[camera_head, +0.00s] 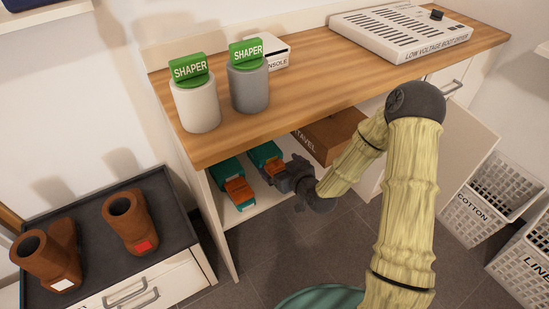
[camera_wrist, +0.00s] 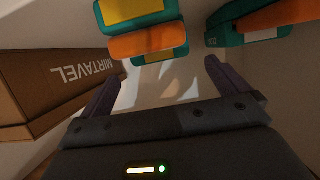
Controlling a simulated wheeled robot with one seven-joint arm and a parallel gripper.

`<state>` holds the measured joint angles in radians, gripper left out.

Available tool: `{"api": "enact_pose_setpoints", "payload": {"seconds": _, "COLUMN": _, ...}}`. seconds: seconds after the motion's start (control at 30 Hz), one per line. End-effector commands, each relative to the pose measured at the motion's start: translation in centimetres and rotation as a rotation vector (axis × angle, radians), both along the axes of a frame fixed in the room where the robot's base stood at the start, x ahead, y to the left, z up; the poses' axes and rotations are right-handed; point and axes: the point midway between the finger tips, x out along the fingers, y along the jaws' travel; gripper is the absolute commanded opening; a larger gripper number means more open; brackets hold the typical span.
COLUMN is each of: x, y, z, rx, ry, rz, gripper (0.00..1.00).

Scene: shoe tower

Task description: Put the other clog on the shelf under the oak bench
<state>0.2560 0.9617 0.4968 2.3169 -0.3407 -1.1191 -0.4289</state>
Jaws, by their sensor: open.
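Two teal clogs with orange parts are on the white shelf (camera_head: 243,216) under the oak bench (camera_head: 300,80). The left clog (camera_head: 228,171) and the right clog (camera_head: 264,154) lie side by side with a gap. My gripper (camera_head: 277,177) is at the front of the shelf, close to the right clog and partly covering its near end. In the wrist view, my gripper (camera_wrist: 162,80) is open with nothing between its fingers. The right clog (camera_wrist: 147,42) is just ahead of the fingertips, and the left clog (camera_wrist: 250,24) is at upper right.
A brown MIRTAVEL box (camera_head: 330,135) stands on the shelf to the right of the clogs. Two brown boots (camera_head: 130,222) (camera_head: 52,258) stand on a dark-topped cabinet at left. Two shapers (camera_head: 195,100) (camera_head: 248,80) and a dryer (camera_head: 400,35) are on the bench. Baskets (camera_head: 490,200) stand at right.

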Motion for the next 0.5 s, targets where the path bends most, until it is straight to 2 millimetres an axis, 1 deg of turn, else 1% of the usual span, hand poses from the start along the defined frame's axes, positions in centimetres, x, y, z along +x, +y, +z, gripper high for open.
{"api": "enact_pose_setpoints", "payload": {"seconds": 0.03, "x": -0.8, "y": -0.6, "z": 0.6, "rx": -0.001, "ry": 0.002, "rz": 0.0, "gripper": 1.0}}
{"api": "enact_pose_setpoints", "payload": {"seconds": 0.1, "x": -2.0, "y": -1.3, "z": 1.0, "rx": -0.002, "ry": 0.002, "rz": -0.001, "gripper": 1.0}}
{"api": "enact_pose_setpoints", "payload": {"seconds": 0.23, "x": -3.6, "y": -2.4, "z": 1.7, "rx": -0.001, "ry": 0.002, "rz": 0.0, "gripper": 1.0}}
{"api": "enact_pose_setpoints", "payload": {"seconds": 0.37, "x": -4.5, "y": -2.9, "z": 2.0, "rx": -0.001, "ry": 0.0, "rz": 0.0, "gripper": 1.0}}
{"api": "enact_pose_setpoints", "payload": {"seconds": 0.5, "x": -4.7, "y": -3.0, "z": 2.0, "rx": -0.001, "ry": -0.001, "rz": 0.0, "gripper": 1.0}}
